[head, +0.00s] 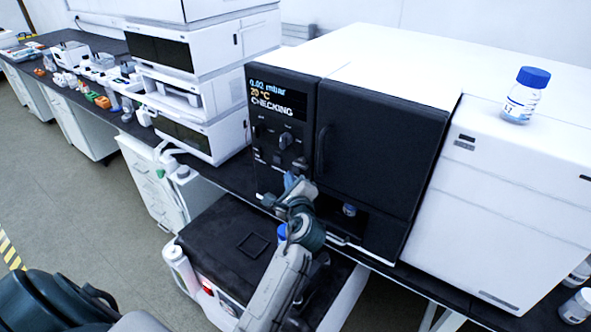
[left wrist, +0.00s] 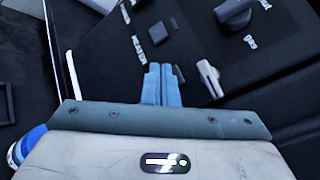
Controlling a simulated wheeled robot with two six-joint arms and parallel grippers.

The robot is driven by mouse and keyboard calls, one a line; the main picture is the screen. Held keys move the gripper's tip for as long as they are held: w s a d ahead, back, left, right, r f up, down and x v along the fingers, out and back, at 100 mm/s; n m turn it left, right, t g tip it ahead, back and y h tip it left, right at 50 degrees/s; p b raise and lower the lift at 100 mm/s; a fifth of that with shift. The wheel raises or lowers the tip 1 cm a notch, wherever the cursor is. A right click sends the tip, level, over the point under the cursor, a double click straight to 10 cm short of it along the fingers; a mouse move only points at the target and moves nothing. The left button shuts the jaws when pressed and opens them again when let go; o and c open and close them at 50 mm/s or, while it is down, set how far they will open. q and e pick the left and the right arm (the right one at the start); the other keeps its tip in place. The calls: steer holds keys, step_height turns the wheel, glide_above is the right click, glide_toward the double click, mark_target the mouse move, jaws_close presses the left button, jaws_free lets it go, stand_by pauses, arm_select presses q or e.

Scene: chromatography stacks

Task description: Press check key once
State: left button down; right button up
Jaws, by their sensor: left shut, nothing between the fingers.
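A black instrument front (head: 283,95) carries a display (head: 276,98) reading "0.02 mbar", "20 °C" and "CHECKING". Below the display are dark knobs and small keys. In the left wrist view, a dark square key (left wrist: 158,33) and a grey lever (left wrist: 210,78) sit on this panel. I cannot read which key is the check key. My left gripper (head: 290,180) is shut and empty at the panel's lower part. Its blue fingertips (left wrist: 161,70) are side by side and point at the panel below the square key. I cannot tell whether they touch it.
A dark door (head: 365,150) stands right of the panel, with a small vial (head: 349,210) in the recess below. A blue-capped bottle (head: 522,97) stands on the white unit at right. Stacked white modules (head: 190,90) stand at left. A black-topped cart (head: 225,240) is below.

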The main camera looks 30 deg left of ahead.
arm_select(q)
steer(key=s+p, duration=0.2)
steer(key=s, duration=0.3)
steer(key=shift+a, duration=0.2)
stand_by(0.8)
